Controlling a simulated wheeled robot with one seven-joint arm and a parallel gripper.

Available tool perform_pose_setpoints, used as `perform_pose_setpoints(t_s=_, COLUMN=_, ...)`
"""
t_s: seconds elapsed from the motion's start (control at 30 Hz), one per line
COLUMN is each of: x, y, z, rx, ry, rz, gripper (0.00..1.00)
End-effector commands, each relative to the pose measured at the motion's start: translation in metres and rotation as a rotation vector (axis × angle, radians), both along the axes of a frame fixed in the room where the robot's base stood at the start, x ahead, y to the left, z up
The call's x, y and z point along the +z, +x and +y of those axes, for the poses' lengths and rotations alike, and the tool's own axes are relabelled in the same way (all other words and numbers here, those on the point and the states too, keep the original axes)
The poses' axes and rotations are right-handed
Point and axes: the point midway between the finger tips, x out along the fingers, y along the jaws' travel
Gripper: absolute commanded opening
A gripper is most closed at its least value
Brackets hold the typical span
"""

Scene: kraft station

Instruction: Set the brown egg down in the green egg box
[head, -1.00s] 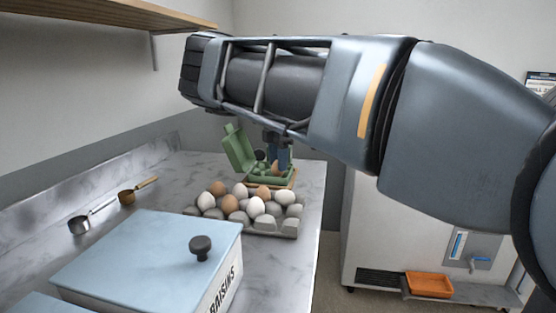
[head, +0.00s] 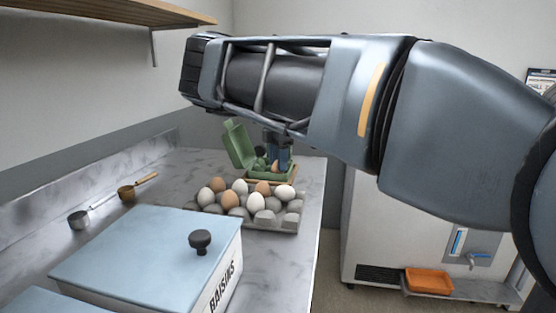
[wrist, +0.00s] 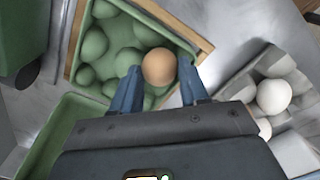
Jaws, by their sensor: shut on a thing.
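The brown egg (wrist: 159,67) is between the two blue fingers of my gripper (wrist: 158,85) in the wrist view. My gripper is shut on it. The egg is over the open green egg box (wrist: 84,42), near one side of its cupped tray; whether it touches a cup I cannot tell. In the head view the green egg box (head: 240,147) stands at the far end of the counter with its lid up. My gripper (head: 276,165) reaches down into it there, and the egg is mostly hidden by the fingers. No other egg shows in the box.
A grey egg tray (head: 288,222) with several white and brown eggs sits just in front of the box. A blue-lidded raisins container (head: 150,255) fills the near counter. A wooden board (wrist: 200,48) is under the box.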

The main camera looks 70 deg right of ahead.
Motion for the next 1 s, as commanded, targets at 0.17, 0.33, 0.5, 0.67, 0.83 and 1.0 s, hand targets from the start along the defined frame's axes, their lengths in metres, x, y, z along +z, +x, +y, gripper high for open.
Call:
perform_pose_setpoints(t_s=0.17, x=-0.0029, y=0.0, z=0.0, rx=0.0, ry=0.0, rz=0.0, gripper=0.32)
perform_pose_setpoints(t_s=0.33, x=-0.0034, y=0.0, z=0.0, rx=0.0, ry=0.0, rz=0.0, gripper=0.32)
perform_pose_setpoints(t_s=0.5, x=-0.0034, y=0.0, z=0.0, rx=0.0, ry=0.0, rz=0.0, gripper=0.5)
perform_pose_setpoints(t_s=0.67, x=-0.0033, y=0.0, z=0.0, rx=0.0, ry=0.0, rz=0.0, gripper=0.65)
perform_pose_setpoints(t_s=0.83, x=-0.0034, y=-0.0001, z=0.0001, rx=0.0, ry=0.0, rz=0.0, gripper=0.74)
perform_pose_setpoints(t_s=1.0, x=-0.0026, y=0.0, z=0.0, rx=0.0, ry=0.0, rz=0.0, gripper=0.74)
